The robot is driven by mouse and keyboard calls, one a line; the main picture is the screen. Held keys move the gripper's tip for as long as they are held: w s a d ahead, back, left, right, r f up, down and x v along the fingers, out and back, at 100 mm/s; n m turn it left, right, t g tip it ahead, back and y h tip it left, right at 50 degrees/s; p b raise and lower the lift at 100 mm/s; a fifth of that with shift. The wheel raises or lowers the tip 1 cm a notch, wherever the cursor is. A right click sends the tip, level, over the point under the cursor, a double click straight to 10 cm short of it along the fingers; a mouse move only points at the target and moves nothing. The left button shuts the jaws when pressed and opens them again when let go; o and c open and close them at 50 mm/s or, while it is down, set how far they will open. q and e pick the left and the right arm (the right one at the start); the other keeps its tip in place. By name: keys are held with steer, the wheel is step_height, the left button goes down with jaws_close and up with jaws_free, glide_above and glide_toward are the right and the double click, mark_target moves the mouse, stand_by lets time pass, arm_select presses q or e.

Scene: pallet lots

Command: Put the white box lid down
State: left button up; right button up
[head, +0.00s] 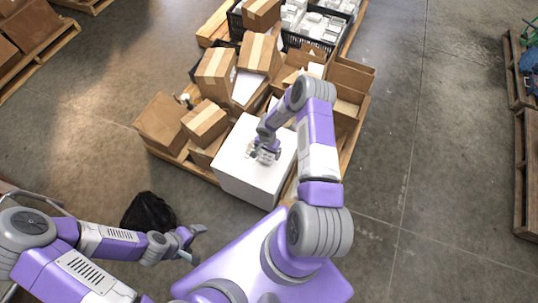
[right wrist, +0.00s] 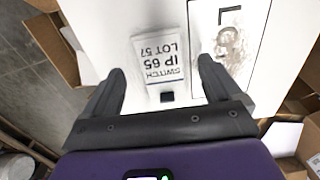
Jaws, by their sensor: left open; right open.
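The white box (head: 245,186) stands at the front of the pallet. Its flat white top (head: 240,139) appears to be the lid; I cannot make out a seam between them. My right gripper (head: 262,154) is over this top. In the right wrist view the right gripper (right wrist: 162,68) is open, its fingers apart over a white surface (right wrist: 118,30). Contact cannot be told. My left gripper (head: 191,243) is open and empty, low at the left.
Cardboard boxes (head: 206,122) crowd the wooden pallet (head: 180,164) around the white box. A black crate (head: 303,40) with white items is behind. A black bag (head: 149,213) lies on the floor near my left gripper.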

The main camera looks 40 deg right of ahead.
step_height(320, 180, down, 3)
steer(key=shift+r, duration=0.2)
steer(key=shift+c, duration=0.4)
steer(key=shift+r, duration=0.15)
steer(key=c, duration=1.1)
